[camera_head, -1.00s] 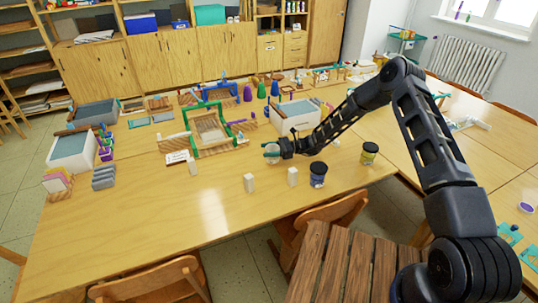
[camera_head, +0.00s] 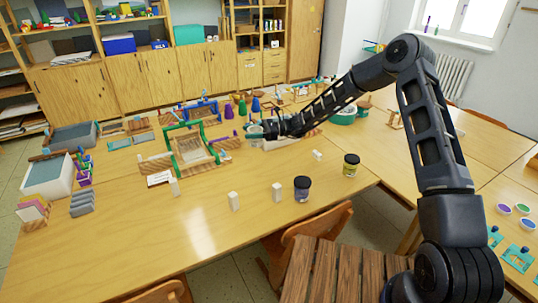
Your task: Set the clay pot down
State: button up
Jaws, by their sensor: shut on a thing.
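My gripper (camera_head: 265,130) is at the end of my black arm, over the middle of the long wooden table (camera_head: 190,240). It is shut on a small pale grey-teal pot (camera_head: 255,131), which I take to be the clay pot. The gripper partly covers the pot. The pot is right of the green-framed wooden stand and in front of the coloured cones. I cannot tell whether its base touches anything below.
A green-framed stand (camera_head: 195,152) is left of my gripper. Purple and green cones (camera_head: 242,107) stand behind. The table's front left is clear.

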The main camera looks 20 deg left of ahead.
jog(key=w+d+m+t, duration=1)
jog(key=w+d+t, duration=0.2)
jog(key=w+t, duration=0.25)
jog(key=shift+t+y, duration=0.35)
jog(key=shift+y, duration=0.05)
jog(key=f, duration=2)
jog(key=shift+s+d, duration=0.2)
jog(key=shift+s, duration=0.15)
jog(key=shift+f, duration=0.15)
jog(key=o, duration=1)
jog(key=shift+o, duration=0.2)
